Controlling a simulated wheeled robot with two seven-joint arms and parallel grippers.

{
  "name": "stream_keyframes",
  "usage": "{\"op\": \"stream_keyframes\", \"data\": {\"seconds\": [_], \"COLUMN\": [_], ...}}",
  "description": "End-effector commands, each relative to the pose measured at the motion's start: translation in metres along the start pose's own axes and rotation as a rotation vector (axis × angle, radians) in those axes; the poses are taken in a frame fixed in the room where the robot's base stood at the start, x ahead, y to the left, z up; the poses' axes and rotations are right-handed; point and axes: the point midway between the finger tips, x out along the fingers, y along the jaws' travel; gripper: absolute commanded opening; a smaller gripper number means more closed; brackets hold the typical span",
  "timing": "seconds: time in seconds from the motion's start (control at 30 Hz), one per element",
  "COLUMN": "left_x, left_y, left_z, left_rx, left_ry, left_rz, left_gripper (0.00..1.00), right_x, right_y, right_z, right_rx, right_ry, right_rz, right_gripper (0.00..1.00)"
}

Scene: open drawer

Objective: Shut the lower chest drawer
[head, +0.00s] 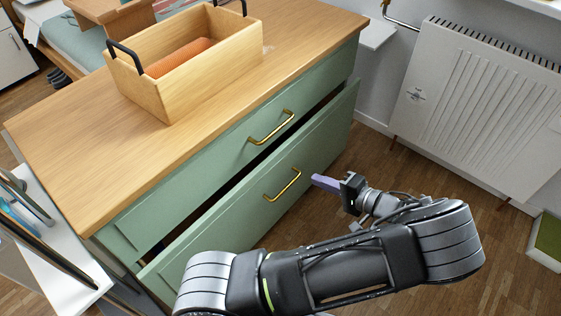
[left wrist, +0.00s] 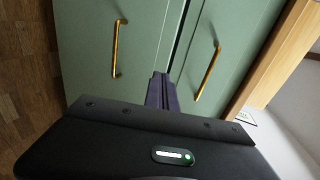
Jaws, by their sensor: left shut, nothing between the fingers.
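The green chest has two drawers with brass handles. The lower drawer (head: 230,225) stands partly open, with a dark gap above its front edge. Its handle (head: 283,186) is on the front face; the handle also shows in the left wrist view (left wrist: 117,48). The upper drawer (head: 215,165) looks shut, and its handle (head: 271,127) shows in the left wrist view (left wrist: 208,71). My left gripper (head: 318,181) is shut and empty, just in front of the lower drawer's face, right of its handle. I cannot tell whether it touches the drawer. My right gripper is not in view.
A wooden box (head: 185,75) with an orange item (head: 182,58) stands on the wooden chest top (head: 110,150). A white radiator (head: 480,105) is on the wall at right. A white shelf (head: 65,275) stands at left. Wooden floor is clear between chest and radiator.

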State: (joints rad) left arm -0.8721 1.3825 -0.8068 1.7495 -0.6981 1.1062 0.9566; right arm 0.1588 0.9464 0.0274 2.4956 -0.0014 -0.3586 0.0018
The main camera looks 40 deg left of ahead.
Motion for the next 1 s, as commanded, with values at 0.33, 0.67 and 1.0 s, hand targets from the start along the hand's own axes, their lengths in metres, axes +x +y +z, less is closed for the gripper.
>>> {"op": "stream_keyframes", "data": {"seconds": [0.33,0.67,1.0], "left_x": [0.015,0.073,0.129], "left_y": [0.002,0.003,-0.006], "left_z": [0.001,0.002,0.002], "left_rx": [0.003,0.003,0.002], "left_ry": [-0.003,-0.006,-0.004], "left_rz": [0.002,0.002,0.004], "left_gripper": [0.00,0.00,0.00], "right_x": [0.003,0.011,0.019], "right_y": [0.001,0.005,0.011], "right_z": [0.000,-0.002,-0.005], "right_rx": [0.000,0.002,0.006], "right_ry": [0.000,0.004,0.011], "right_rz": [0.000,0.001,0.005], "right_gripper": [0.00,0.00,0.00]}}
